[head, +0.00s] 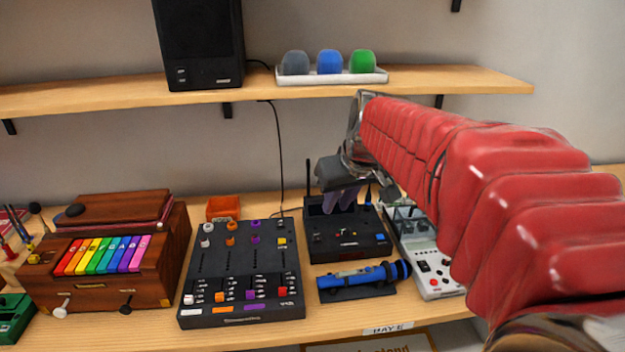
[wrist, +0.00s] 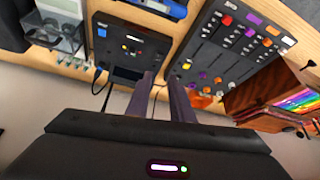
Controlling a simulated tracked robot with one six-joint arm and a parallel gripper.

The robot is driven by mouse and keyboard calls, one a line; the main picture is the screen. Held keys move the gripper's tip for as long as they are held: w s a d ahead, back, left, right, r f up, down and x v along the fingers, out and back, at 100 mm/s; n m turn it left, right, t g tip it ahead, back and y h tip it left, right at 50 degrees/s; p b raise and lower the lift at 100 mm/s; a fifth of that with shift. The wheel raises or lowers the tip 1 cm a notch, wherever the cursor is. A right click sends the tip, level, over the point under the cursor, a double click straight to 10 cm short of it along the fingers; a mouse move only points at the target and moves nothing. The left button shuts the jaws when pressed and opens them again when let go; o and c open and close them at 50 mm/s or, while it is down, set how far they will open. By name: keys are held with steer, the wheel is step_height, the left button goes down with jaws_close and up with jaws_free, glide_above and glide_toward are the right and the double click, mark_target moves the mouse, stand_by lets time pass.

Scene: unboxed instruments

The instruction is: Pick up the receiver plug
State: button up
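The receiver, a black box (head: 345,236) with two thin antennas, stands on the bench; it also shows in the wrist view (wrist: 128,50). A small dark piece with a thin cord (wrist: 97,79) at the receiver's back left corner in the wrist view may be the plug, but it is too small to be sure. My gripper (head: 337,209) hangs above the receiver's back part. Its two purple-grey fingers (wrist: 160,82) are apart with nothing held between them. The possible plug lies left of the fingers in the wrist view.
A black mixer (head: 243,275) stands left of the receiver, and a white-grey device (head: 438,270) right. A blue flashlight-like tool (head: 362,276) lies in front. A wooden box with coloured keys (head: 105,255) is further left. The shelf (head: 440,80) runs above.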

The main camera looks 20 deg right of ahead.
steer(key=w+d+f, duration=0.1)
steer(key=w+d, duration=0.6)
steer(key=d, duration=0.3)
glide_toward(370, 194)
step_height(370, 194, up, 2)
steer(key=shift+s, duration=0.5)
steer(key=x, duration=0.8)
steer(key=shift+w+f, duration=0.2)
steer(key=shift+w, duration=0.05)
steer(key=shift+x, duration=2.6)
steer(key=shift+s, duration=0.1)
